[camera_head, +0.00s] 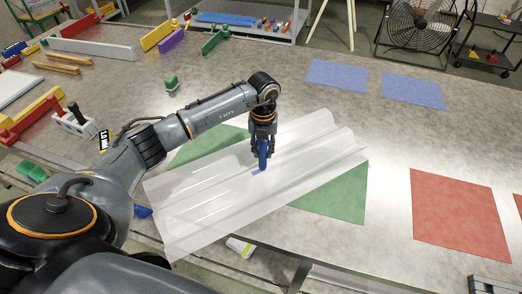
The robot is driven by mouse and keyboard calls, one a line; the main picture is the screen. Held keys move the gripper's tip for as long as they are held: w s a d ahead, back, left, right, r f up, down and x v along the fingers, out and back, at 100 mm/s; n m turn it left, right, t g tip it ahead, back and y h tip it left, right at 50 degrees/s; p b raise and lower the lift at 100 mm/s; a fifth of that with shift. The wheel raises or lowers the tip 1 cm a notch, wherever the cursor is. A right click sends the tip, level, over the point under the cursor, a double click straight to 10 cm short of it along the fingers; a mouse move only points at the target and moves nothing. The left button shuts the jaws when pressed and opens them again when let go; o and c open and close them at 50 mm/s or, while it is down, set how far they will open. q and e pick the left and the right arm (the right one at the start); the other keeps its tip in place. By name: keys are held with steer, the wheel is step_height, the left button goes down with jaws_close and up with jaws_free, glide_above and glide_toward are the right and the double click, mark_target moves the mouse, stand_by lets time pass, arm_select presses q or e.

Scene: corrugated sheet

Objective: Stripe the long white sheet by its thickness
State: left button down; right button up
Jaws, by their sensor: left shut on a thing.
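The long white corrugated sheet (310,148) lies on the table at a slant, its near left corner reaching over the table's front edge. My left gripper (262,165) points down over the middle of the sheet and is shut on a blue marker (263,155). The marker's lower end is at the sheet's surface. A short blue mark (257,172) shows on the sheet beside the tip. My right gripper is not in view.
Green mats (340,205) lie partly under the sheet. A red mat (455,215) lies to the right and two blue mats (337,75) at the back. A white cup-like thing (240,246) is at the front edge. A small green block (171,83) stands behind my arm.

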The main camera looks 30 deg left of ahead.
arm_select(q)
steer(key=shift+w+d+b, duration=0.3)
steer(key=shift+w, duration=0.2)
steer(key=shift+w, duration=0.1)
steer(key=shift+w+d+b, duration=0.3)
steer(key=shift+w, duration=0.25)
steer(key=shift+w+d, duration=0.1)
steer(key=shift+w, duration=0.1)
steer(key=shift+w+d+b, duration=0.25)
steer(key=shift+w+b, duration=0.15)
steer(key=shift+b, duration=0.05)
steer(key=shift+w, duration=0.15)
steer(key=shift+w+d+b, duration=0.3)
steer(key=shift+w+b, duration=0.1)
steer(key=shift+b, duration=0.05)
